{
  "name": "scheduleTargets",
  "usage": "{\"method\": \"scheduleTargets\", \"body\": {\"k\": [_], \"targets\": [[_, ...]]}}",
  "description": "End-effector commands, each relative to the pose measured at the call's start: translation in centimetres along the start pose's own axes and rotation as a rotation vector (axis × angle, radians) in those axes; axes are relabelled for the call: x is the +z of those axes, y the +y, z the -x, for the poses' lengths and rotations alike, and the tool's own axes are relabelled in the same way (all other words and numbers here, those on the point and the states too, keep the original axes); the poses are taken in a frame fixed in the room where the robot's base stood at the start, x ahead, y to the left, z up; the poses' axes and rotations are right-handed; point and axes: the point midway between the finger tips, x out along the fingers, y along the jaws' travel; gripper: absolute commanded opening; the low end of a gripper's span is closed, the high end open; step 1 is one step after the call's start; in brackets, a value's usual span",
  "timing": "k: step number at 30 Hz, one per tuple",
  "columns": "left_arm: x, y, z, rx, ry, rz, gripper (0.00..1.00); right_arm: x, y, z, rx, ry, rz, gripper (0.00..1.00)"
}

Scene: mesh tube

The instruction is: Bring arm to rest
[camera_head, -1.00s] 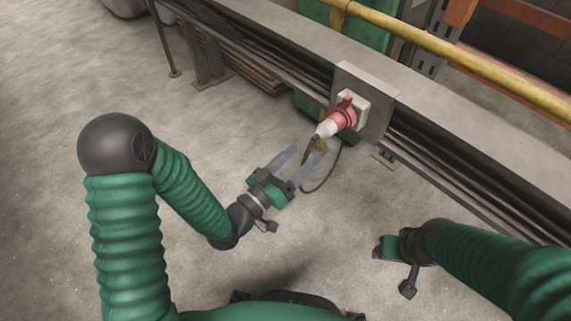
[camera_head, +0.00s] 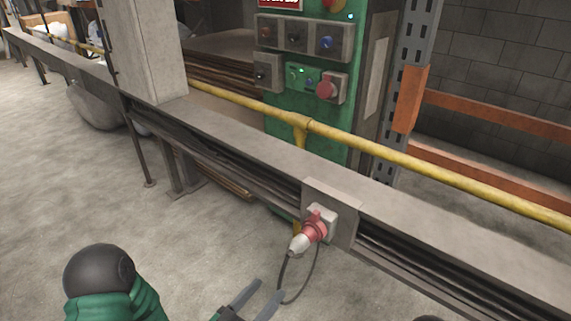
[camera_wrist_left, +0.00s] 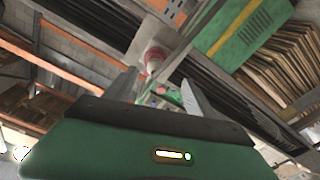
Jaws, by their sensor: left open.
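My left gripper (camera_head: 254,299) shows at the bottom edge of the head view, its two grey fingers spread apart and empty. The dark ball joint and green sleeve of my left arm are at the lower left. In the left wrist view the open fingers of the left gripper (camera_wrist_left: 160,95) point toward a red and white plug. The plug (camera_head: 306,236) sits in a socket on a metal plate, and its black cable hangs in a loop behind the gripper; the fingers are apart from the plug. My right gripper is out of the head view.
A long grey rail (camera_head: 245,145) with a yellow pipe (camera_head: 385,154) along it crosses the scene. Behind it stands a green control panel (camera_head: 308,110) with buttons. Orange racking (camera_head: 490,115) is at the right. The concrete floor (camera_head: 90,190) at the left is clear.

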Motion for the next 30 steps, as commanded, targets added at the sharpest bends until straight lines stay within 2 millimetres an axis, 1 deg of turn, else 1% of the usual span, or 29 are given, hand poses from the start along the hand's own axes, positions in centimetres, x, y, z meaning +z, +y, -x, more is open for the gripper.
{"method": "scheduleTargets", "body": {"k": [2,3,5,7,8,9,11,13,15,17,18,20,23,24,27,29,30], "targets": [[1.4,-0.9,-0.6,-0.03,-0.125,-0.076,0.64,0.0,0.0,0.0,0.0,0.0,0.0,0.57],[2.3,-1.8,-0.7,-0.062,-0.218,-0.123,0.64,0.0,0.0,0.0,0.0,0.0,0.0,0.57],[3.6,-3.8,-0.3,-0.134,-0.372,-0.193,0.64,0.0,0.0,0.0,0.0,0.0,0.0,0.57],[4.3,-6.3,1.1,-0.242,-0.549,-0.248,0.64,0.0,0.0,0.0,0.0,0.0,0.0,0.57],[4.4,-7.2,1.9,-0.292,-0.617,-0.261,0.64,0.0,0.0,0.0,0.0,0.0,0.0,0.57],[4.3,-8.2,3.2,-0.358,-0.702,-0.266,0.64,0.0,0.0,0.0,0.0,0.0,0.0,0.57],[3.9,-9.2,5.3,-0.448,-0.812,-0.255,0.64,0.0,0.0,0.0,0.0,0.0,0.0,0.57],[3.3,-9.5,7.7,-0.537,-0.915,-0.219,0.64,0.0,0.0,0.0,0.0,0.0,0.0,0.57],[2.8,-9.1,9.9,-0.607,-1.0,-0.169,0.64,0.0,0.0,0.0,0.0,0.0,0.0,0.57],[2.3,-8.4,11.6,-0.655,-1.061,-0.119,0.64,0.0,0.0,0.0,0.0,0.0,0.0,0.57],[2.0,-7.7,12.6,-0.68,-1.099,-0.083,0.64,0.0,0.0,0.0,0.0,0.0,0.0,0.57],[1.7,-6.5,14.1,-0.71,-1.152,-0.025,0.64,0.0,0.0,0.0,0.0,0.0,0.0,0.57],[1.2,-3.8,16.3,-0.739,-1.233,0.081,0.64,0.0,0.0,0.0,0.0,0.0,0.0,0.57],[-1.1,-2.8,16.3,-0.741,-1.242,0.088,0.64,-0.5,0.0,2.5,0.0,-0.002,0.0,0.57],[-4.2,-1.8,16.1,-0.741,-1.244,0.086,0.64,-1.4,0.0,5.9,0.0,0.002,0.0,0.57],[-6.0,-1.1,16.0,-0.741,-1.244,0.085,0.64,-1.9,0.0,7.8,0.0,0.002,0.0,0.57],[-7.3,-0.6,15.9,-0.741,-1.244,0.085,0.64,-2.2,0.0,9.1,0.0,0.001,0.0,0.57]]}}
